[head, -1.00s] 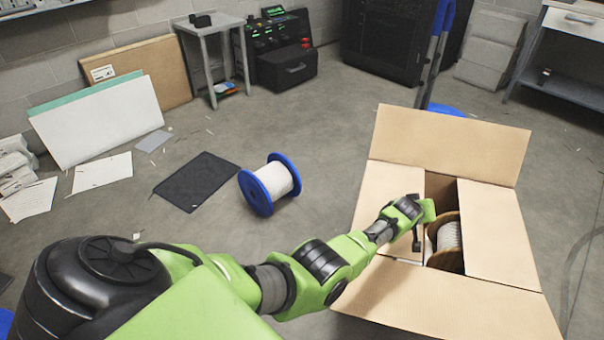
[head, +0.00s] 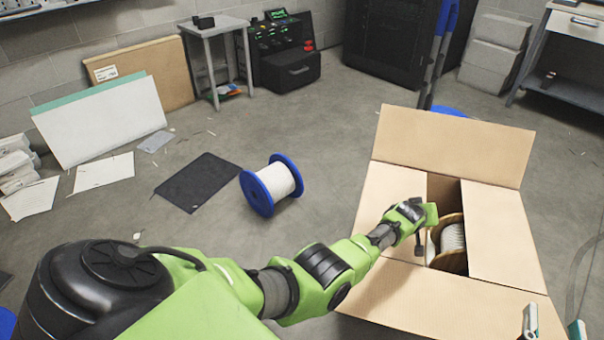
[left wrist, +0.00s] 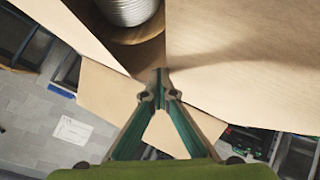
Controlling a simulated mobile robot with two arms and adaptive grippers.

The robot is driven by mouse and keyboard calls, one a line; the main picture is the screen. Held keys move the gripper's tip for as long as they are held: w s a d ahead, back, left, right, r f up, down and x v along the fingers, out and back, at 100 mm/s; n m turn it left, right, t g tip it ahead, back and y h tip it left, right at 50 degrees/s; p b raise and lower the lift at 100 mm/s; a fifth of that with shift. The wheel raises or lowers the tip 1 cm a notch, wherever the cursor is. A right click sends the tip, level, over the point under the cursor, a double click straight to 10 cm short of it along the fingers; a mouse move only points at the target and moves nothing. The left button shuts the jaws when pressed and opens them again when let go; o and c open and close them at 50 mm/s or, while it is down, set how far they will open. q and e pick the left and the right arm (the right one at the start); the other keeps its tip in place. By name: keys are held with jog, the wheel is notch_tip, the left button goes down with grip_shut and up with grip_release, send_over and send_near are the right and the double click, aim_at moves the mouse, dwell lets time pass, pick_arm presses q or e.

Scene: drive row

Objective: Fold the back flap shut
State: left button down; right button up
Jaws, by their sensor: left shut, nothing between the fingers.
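The cardboard box (head: 440,303) stands at the right of the head view. Its back flap (head: 455,145) stands up, leaning away from the opening. The left flap (head: 385,205) and right flap (head: 500,230) lie folded inward, with a gap between them. A spool (head: 453,240) shows inside through the gap, and also at the top of the left wrist view (left wrist: 128,10). My left gripper (head: 420,238) is over the left flap's inner edge by the gap; its fingertips meet, empty, in the left wrist view (left wrist: 160,88). My right gripper (head: 553,325) is at the lower right, fingertips apart and empty.
A blue spool (head: 271,185) and a dark mat (head: 197,182) lie on the floor left of the box. A blue-and-grey upright thing (head: 436,60) stands close behind the back flap. Panels lean on the left wall.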

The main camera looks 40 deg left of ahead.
pick_arm(q)
jog(key=shift+s+d+f, duration=0.1)
jog(key=shift+s+f, duration=0.1)
jog(key=shift+f, duration=0.15)
